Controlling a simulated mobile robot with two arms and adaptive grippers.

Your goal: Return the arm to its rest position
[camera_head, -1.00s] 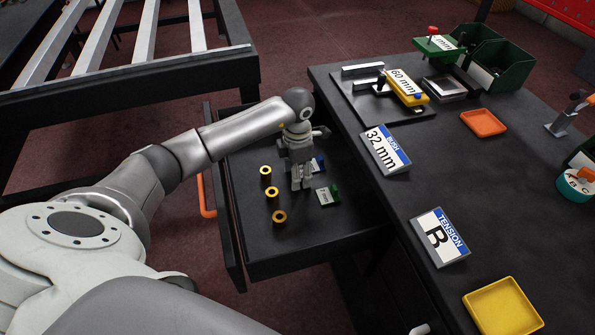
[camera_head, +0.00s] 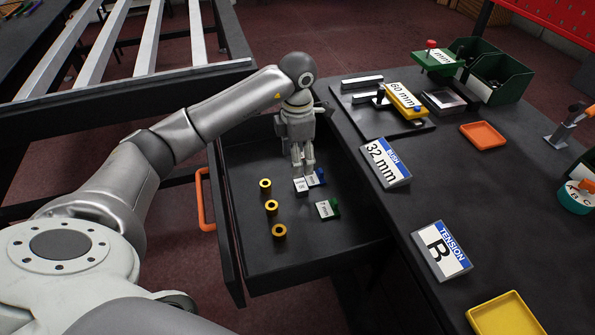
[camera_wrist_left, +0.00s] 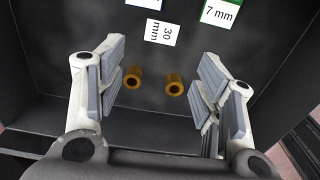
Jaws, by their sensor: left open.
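My left arm reaches in from the left of the head view. Its gripper (camera_head: 304,172) points down over the open drawer (camera_head: 280,270) and is open. In the left wrist view the gripper (camera_wrist_left: 160,85) has its fingers wide apart. Two gold bushings, the left one (camera_wrist_left: 132,77) and the right one (camera_wrist_left: 174,85), show in the gap beyond them, with nothing held. In the head view several gold bushings (camera_head: 271,207) stand in a row in the drawer, left of the gripper. My right gripper is not in view.
A white 30 mm label (camera_wrist_left: 162,33) and a green-edged label (camera_head: 327,209) lie in the drawer. A slatted frame stands behind my arm.

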